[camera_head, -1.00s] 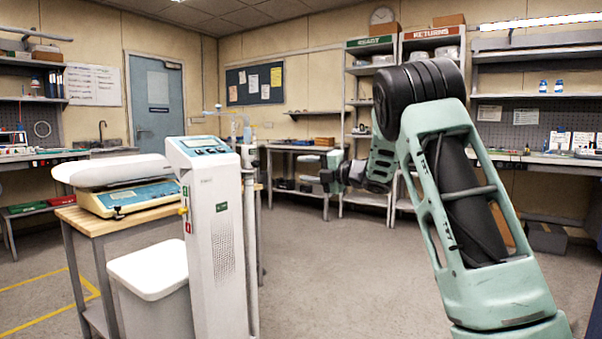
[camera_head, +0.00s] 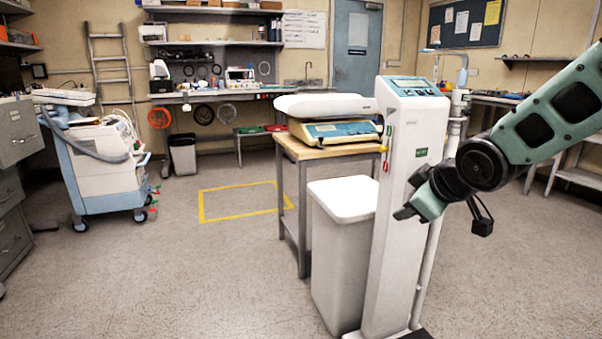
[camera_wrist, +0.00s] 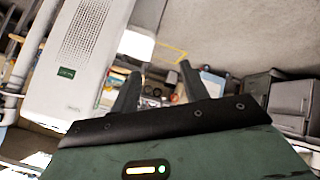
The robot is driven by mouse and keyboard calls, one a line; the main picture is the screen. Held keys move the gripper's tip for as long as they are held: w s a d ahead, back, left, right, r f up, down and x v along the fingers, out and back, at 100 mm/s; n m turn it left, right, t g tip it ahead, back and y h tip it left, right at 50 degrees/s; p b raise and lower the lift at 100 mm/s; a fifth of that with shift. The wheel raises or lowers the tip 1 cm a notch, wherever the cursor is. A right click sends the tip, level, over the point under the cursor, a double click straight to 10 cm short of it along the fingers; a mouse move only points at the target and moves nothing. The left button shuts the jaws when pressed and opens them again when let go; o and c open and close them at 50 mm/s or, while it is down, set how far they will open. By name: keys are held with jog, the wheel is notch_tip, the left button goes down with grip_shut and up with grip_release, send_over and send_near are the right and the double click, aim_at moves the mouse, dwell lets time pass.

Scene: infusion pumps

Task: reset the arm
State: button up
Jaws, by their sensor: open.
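My gripper (camera_head: 420,206) shows at the right of the head view, at the end of my green and black arm. It appears in front of the white upright column unit (camera_head: 412,140); I cannot tell the exact gap between them. In the wrist view my gripper's two dark fingers (camera_wrist: 157,92) stand apart with nothing between them. The column unit also shows at the upper left of the wrist view (camera_wrist: 75,65), beside the fingers.
A white bin (camera_head: 340,245) stands left of the column unit. Behind it a wooden-topped table (camera_head: 305,150) carries a scale (camera_head: 335,130). A white and blue cart (camera_head: 100,165) stands at the left. The floor at the front left is clear.

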jog(key=s+a+f+m+g+h, duration=0.1)
jog(key=s+a+f+g, duration=0.2)
jog(key=s, duration=0.7)
jog(key=s+a+f+g, duration=0.2)
jog(key=s+g, duration=0.1)
jog(key=s, duration=0.8)
jog(key=s+a+f+m+g+h, duration=0.1)
jog(key=s+a+f+g, duration=0.2)
jog(key=s, duration=0.7)
notch_tip(320, 180, up, 26)
jog(key=p, duration=2.6)
jog(key=shift+s+d+r+p, duration=0.25)
jog(key=shift+s+d+p, duration=0.05)
